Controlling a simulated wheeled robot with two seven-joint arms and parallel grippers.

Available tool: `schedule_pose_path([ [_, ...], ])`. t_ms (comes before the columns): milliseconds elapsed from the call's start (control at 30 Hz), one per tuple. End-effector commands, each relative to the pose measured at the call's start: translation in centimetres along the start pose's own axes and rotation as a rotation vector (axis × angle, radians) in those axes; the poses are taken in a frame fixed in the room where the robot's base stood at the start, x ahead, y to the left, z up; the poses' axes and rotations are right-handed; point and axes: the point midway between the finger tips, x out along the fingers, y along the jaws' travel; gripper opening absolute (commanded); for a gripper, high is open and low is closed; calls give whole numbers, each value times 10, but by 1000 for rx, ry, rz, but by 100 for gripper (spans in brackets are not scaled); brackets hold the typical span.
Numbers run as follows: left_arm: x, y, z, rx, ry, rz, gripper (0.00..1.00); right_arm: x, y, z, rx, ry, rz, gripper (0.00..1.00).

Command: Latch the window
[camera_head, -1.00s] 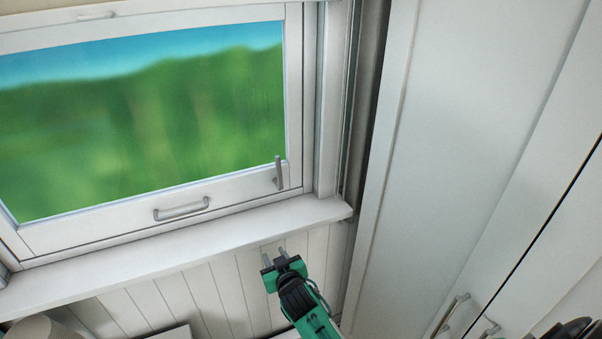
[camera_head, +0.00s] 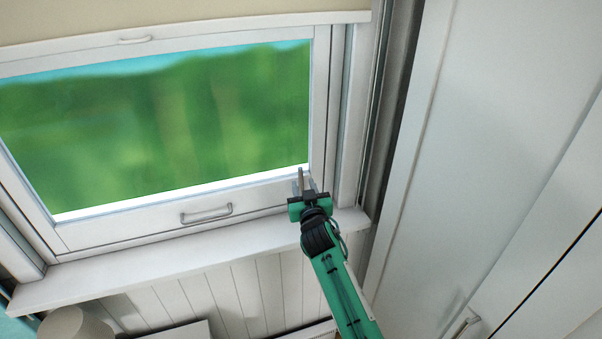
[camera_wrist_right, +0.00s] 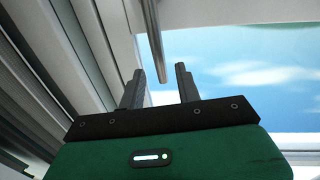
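The window (camera_head: 120,222) has a white sash with a curved pull handle (camera_head: 206,214) on its bottom rail. The latch lever (camera_head: 301,178), a thin grey metal bar, stands upright near the sash's lower right corner; its lower part is hidden by my right gripper (camera_head: 308,190). In the wrist view, the lever (camera_wrist_right: 153,38) comes down from the top, its end appearing between the spread fingertips of my right gripper (camera_wrist_right: 159,80). The gripper is open; I cannot tell whether a finger touches the lever. My left gripper is not in view.
A white sill (camera_head: 190,258) runs below the window. A tall white cabinet (camera_head: 500,120) stands close on the right, with a bar handle (camera_head: 466,324) low down. A rounded beige object (camera_head: 75,328) is at lower left.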

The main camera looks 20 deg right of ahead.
Motion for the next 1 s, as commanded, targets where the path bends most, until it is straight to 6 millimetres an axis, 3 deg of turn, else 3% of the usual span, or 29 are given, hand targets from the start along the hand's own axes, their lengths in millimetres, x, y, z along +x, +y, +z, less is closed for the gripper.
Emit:
schedule_pose_path([
  [300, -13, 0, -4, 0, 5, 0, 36, 40, 0, -1, -1, -1, 1, 34],
  [767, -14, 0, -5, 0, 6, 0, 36, 49, 0, 1, 0, -1, 0, 34],
  [933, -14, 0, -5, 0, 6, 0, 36, 48, 0, 1, 0, -1, 0, 2],
  [1000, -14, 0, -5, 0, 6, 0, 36, 48, 0, 1, 0, -1, 0, 0],
])
